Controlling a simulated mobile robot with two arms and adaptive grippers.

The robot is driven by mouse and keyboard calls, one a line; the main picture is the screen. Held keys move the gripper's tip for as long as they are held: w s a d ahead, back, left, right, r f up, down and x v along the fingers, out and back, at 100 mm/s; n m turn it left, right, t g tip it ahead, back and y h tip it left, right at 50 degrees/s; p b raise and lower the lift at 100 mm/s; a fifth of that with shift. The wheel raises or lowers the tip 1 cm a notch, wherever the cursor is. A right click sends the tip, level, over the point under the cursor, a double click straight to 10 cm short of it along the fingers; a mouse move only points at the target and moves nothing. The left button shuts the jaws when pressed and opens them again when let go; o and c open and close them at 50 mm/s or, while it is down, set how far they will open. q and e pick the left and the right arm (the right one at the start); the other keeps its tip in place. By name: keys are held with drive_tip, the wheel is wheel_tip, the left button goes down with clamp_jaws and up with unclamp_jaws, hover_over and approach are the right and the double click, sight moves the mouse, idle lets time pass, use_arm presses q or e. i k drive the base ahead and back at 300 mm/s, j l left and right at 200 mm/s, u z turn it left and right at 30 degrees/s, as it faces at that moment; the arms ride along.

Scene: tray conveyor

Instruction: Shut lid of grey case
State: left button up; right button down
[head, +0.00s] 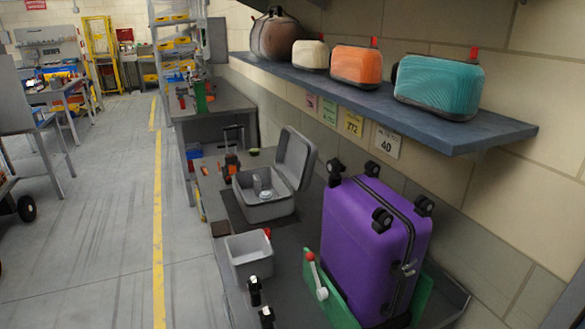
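The grey case (265,211) stands on the dark bench in the middle of the head view. Its lid (294,157) is open, raised steeply at the back right side of the case. Light grey items (263,187) sit inside the case; their exact shape is hard to tell. Neither my left nor my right gripper shows in this view.
A purple suitcase (368,240) stands in a green holder (328,292) at right. A grey open bin (249,257) is in front of the case. Two black-topped fittings (255,291) are nearer. A shelf (430,115) with several bags overhangs the bench.

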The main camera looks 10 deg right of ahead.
sight(296, 156)
drive_tip(key=i+j, duration=0.15)
drive_tip(key=j, duration=0.2)
drive_tip(key=i+j+z, duration=0.15)
drive_tip(key=j, duration=0.2)
drive_tip(key=i+j, duration=0.15)
drive_tip(key=j, duration=0.2)
drive_tip(key=i+j+z, duration=0.1)
drive_tip(key=j, duration=0.25)
drive_tip(key=i+j, duration=0.15)
drive_tip(key=j, duration=0.2)
drive_tip(key=i+j+z, duration=0.15)
drive_tip(key=j, duration=0.2)
drive_tip(key=i+j, duration=0.1)
drive_tip(key=j, duration=0.3)
drive_tip(key=z, duration=0.05)
